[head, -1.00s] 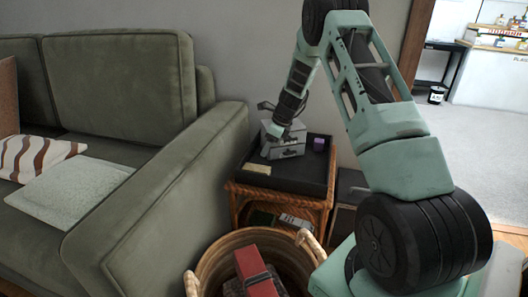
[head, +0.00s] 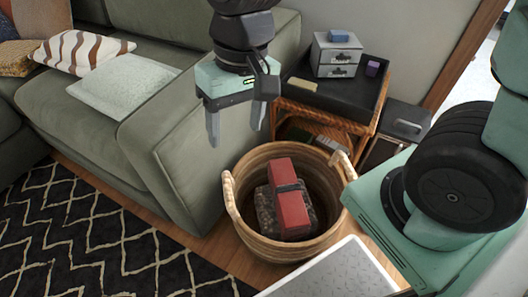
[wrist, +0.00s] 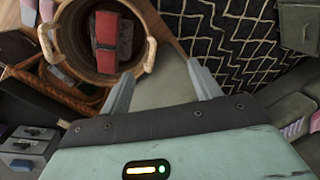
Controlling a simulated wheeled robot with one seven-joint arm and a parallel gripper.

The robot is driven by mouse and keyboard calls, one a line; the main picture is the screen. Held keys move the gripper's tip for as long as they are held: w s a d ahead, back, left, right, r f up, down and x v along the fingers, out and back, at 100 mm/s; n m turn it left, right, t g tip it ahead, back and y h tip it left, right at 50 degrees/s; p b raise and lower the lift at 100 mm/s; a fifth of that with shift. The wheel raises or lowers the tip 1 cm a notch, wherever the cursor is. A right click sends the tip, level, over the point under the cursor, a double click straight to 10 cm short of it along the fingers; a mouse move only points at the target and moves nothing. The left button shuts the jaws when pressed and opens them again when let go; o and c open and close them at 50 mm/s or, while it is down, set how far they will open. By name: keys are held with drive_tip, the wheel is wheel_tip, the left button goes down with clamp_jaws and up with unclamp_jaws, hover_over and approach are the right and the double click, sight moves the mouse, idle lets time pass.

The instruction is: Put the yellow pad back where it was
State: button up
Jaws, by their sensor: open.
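The pale yellow pad (head: 301,86) lies flat on the black top of the wicker side table (head: 345,100), near its left edge and in front of the small grey drawer box (head: 335,55). A blue block (head: 339,36) rests on top of the drawer box. My gripper (head: 235,134) is open and empty, pointing down in front of the sofa arm, left of the table and apart from the pad. In the wrist view, my open fingers (wrist: 162,82) have nothing between them. I cannot make out the pad there.
A wicker basket (head: 240,215) holding a red item (head: 291,205) stands on the floor below my gripper. A small purple object (head: 373,68) sits right of the drawer box. The green sofa (head: 185,165) is at left. A patterned rug (head: 95,240) covers the floor.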

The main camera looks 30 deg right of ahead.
drive_tip(key=s+n+h, duration=0.1)
drive_tip(key=s+n, duration=0.5)
drive_tip(key=s, duration=0.2)
drive_tip(key=shift+s+d, duration=0.15)
drive_tip(key=shift+d, duration=0.1)
wheel_tip(320, 180, up, 25)
drive_tip(key=p, duration=2.5)
drive_tip(key=shift+r, duration=0.2)
